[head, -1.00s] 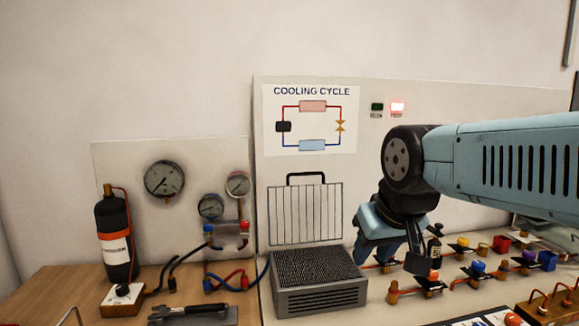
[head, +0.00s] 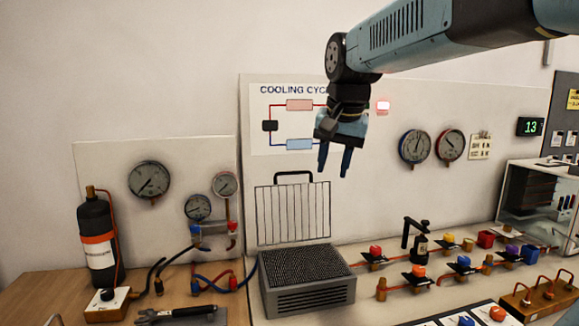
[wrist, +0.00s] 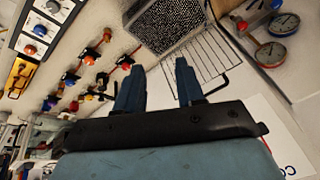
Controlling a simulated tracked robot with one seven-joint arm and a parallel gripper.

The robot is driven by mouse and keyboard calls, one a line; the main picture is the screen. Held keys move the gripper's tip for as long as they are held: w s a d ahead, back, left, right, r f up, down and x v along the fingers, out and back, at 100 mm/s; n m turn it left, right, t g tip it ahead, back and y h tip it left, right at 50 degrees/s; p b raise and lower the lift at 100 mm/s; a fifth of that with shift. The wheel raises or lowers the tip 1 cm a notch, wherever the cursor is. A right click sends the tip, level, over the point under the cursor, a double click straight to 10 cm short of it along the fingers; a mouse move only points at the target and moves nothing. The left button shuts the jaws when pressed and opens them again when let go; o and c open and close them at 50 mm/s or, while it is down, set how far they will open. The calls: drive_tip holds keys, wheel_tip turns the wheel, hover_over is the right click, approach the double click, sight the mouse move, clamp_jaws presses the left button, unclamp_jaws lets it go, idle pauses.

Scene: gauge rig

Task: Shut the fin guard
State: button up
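The fin guard (head: 292,213) is a wire grille with a black handle (head: 295,176) on its top edge. It stands upright, open, at the back of the grey finned box (head: 309,299), whose dark mesh top is uncovered. In the wrist view the guard (wrist: 196,58) lies beyond my fingertips, with the finned box (wrist: 170,22) past it. My gripper (head: 335,172) hangs in the air above and to the right of the guard, fingers pointing down. The fingers are apart with nothing between them, and the gripper (wrist: 181,66) does not appear to touch the guard.
Valves with coloured knobs (head: 420,271) and a black lever piece (head: 418,241) stand right of the box. A black cylinder (head: 98,240), gauges (head: 149,179) and hoses are to the left. A wrench (head: 175,314) lies in front. The wall panel rises behind.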

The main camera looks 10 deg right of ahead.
drive_tip(key=w+r+m+g, duration=0.25)
drive_tip(key=w+m, duration=0.35)
drive_tip(key=w, duration=0.9)
drive_tip(key=w+r+m+g, duration=0.1)
drive_tip(key=w+r+m, duration=0.35)
drive_tip(key=w, duration=1.15)
drive_tip(key=shift+m, duration=0.95)
drive_tip(key=f, duration=1.5)
drive_tip(key=shift+w+d+f, duration=0.25)
drive_tip(key=shift+w+d, duration=0.05)
drive_tip(key=shift+d, duration=0.05)
drive_tip(key=shift+c, duration=0.2)
clamp_jaws()
